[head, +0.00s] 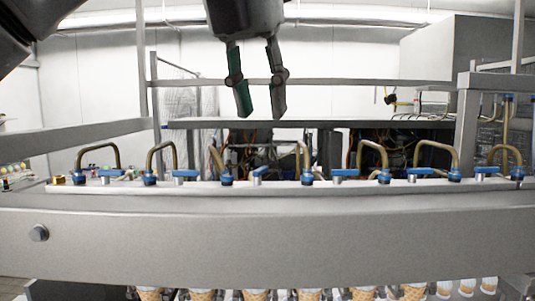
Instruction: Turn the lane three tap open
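A row of taps with blue lever handles runs along the top of a long grey metal beam (270,236) in the head view. No lane numbers are readable. The third blue handle from the left (260,172) sits near the middle and looks slightly angled, while its neighbours on the left (185,173) and right (345,173) lie about level along the beam. My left gripper (261,114) hangs from the top centre, fingers pointing down, apart and empty. Its tips show above the third handle in the picture, not touching it. My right gripper is not in view.
Bent brass pipes (102,147) with blue fittings rise between the handles. Several cones (256,295) stand below the beam. Behind the taps are a horizontal rail (330,124) and dark machinery with cables. A post (467,125) stands at right.

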